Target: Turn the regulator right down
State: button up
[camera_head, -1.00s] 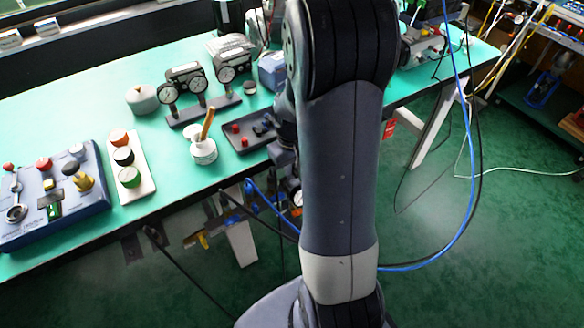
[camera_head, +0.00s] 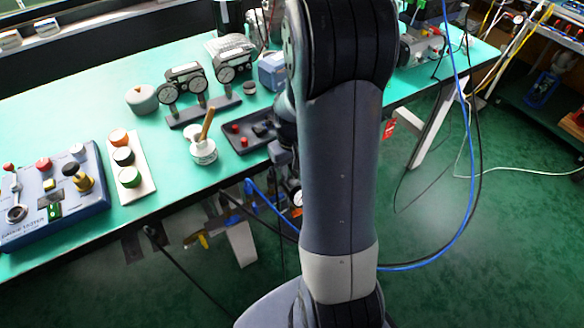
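What looks like the regulator, a small unit with a round white-faced gauge (camera_head: 296,197), hangs below the front edge of the bench, just left of my forearm. Its upper part and knob are not clear. Dark parts of my wrist show at the left of my forearm, above the unit. My gripper (camera_head: 281,154) seems to be at the bench edge there, largely hidden and small. I cannot tell whether its fingers are open or shut, or whether they touch the knob.
The green bench (camera_head: 100,125) carries a blue tester box (camera_head: 85,205), a plate with coloured buttons (camera_head: 130,165), a white pot with a brush (camera_head: 203,151), gauges on a stand (camera_head: 200,107) and a dark tray (camera_head: 238,142). A blue hose (camera_head: 468,190) loops right of my arm.

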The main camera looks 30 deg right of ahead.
notch_tip(320, 180, up, 11)
jog(key=p, duration=0.1)
dwell(0.3)
jog(key=shift+f, duration=0.25)
notch_tip(320, 180, down, 11)
jog(key=shift+b, duration=0.6)
jog(key=shift+r+n, duration=0.2)
jog(key=shift+n, duration=0.3)
jog(key=shift+r, duration=0.5)
